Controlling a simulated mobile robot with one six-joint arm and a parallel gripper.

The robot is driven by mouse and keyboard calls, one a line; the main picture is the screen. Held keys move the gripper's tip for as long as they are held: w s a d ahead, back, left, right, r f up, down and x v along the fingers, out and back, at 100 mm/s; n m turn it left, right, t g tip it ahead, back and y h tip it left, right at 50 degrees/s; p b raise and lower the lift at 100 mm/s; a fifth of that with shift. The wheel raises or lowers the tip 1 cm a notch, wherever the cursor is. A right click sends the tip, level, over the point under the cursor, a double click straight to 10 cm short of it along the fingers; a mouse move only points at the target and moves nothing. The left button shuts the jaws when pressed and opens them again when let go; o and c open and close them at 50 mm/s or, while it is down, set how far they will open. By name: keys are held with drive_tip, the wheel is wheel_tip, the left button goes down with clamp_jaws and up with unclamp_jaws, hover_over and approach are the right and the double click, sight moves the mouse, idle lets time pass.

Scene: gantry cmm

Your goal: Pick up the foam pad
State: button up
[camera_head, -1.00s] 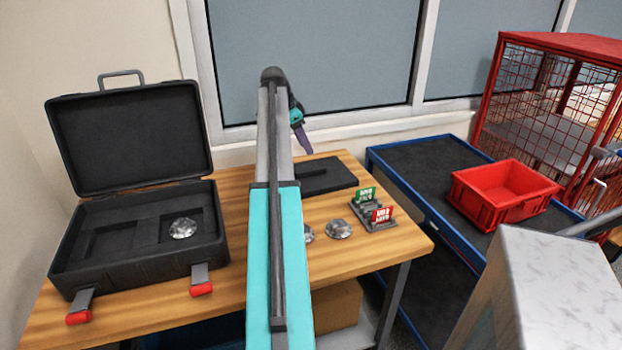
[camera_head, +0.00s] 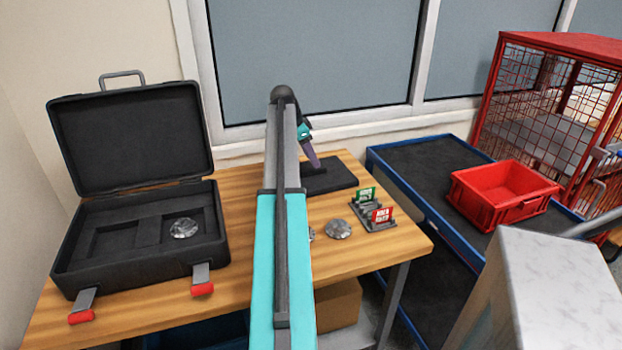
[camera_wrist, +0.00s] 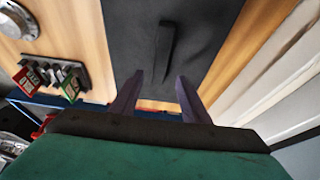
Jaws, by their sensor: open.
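The foam pad (camera_head: 335,180) is a flat black slab with a raised rib on top. It lies on the wooden table near the window, partly behind my arm in the head view. In the wrist view the dark pad (camera_wrist: 199,48) fills the upper middle, with its narrow rib (camera_wrist: 166,52) standing up from it. My gripper (camera_wrist: 158,82) is open and empty. Its two purple fingers point at the pad, and the rib lies just beyond the fingertips, between their lines. In the head view my gripper (camera_head: 316,163) is above the pad; the gap to it is hard to judge.
An open black case (camera_head: 140,262) stands at the left, with a silver part (camera_head: 183,228) in it. Another silver part (camera_head: 338,229) and a holder with green and red cards (camera_head: 372,212) lie right of my arm. A blue cart (camera_head: 425,160) carries a red bin (camera_head: 503,190).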

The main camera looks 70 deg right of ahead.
sight(311, 175)
drive_tip(key=shift+p+x, duration=0.35)
drive_tip(key=shift+x, duration=1.75)
drive_tip(key=shift+s+f, duration=0.1)
drive_tip(key=shift+f, duration=0.05)
drive_tip(key=shift+c, duration=0.2)
clamp_jaws()
